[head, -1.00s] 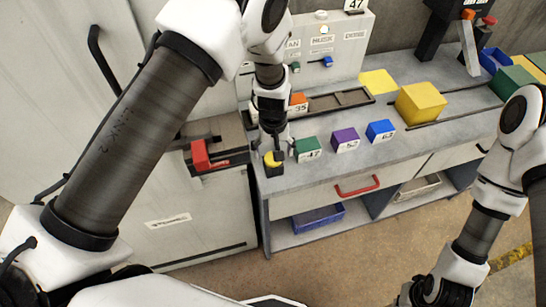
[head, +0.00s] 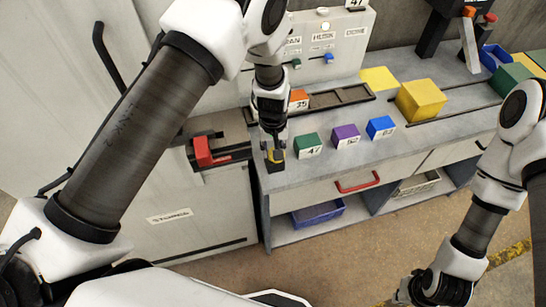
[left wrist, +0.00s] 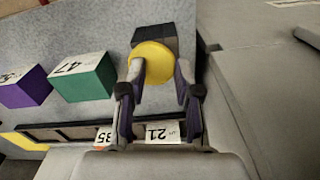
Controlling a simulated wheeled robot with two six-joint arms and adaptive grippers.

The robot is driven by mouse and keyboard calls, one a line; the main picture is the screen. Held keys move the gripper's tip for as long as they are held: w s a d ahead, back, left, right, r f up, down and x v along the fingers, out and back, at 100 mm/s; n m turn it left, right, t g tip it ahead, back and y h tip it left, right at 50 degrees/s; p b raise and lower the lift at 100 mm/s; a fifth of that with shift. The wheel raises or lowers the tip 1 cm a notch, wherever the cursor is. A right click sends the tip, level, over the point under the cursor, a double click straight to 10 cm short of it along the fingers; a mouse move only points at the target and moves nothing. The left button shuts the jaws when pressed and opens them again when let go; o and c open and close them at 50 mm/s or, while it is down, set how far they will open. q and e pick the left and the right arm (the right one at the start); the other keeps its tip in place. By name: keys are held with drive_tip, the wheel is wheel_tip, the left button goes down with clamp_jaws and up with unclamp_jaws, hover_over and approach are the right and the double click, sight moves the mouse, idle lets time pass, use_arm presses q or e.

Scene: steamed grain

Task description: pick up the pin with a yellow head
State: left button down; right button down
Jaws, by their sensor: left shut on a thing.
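The pin's yellow round head (left wrist: 152,63) shows between the fingers of my left gripper (left wrist: 158,80) in the left wrist view. The fingers touch it from both sides, and its shaft is hidden. A dark block (left wrist: 160,38) lies right behind the head. Whether the pin is clear of the dark block cannot be told. My right gripper (head: 422,290) is low at the bottom edge, its fingertips not clearly visible.
A green block (head: 308,146), a purple block (head: 346,136) and a blue block (head: 380,128) stand to the right of my left gripper. A dark tray (head: 345,96) lies behind. A yellow box (head: 420,100) stands farther right.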

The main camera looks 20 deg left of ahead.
use_arm(q)
drive_tip(key=shift+s+f, duration=0.2)
drive_tip(key=shift+f, duration=0.05)
drive_tip(key=shift+w+r+b, duration=0.25)
drive_tip(key=shift+r+b, duration=0.05)
drive_tip(key=shift+r, duration=0.25)
wheel_tip(320, 180, up, 9)
drive_tip(key=b, duration=0.2)
drive_tip(key=c, duration=1)
unclamp_jaws()
drive_tip(key=shift+w+d, duration=0.15)
drive_tip(key=shift+d, duration=0.05)
drive_tip(key=o, duration=0.5)
drive_tip(key=shift+o, duration=0.6)
drive_tip(key=shift+a, duration=0.1)
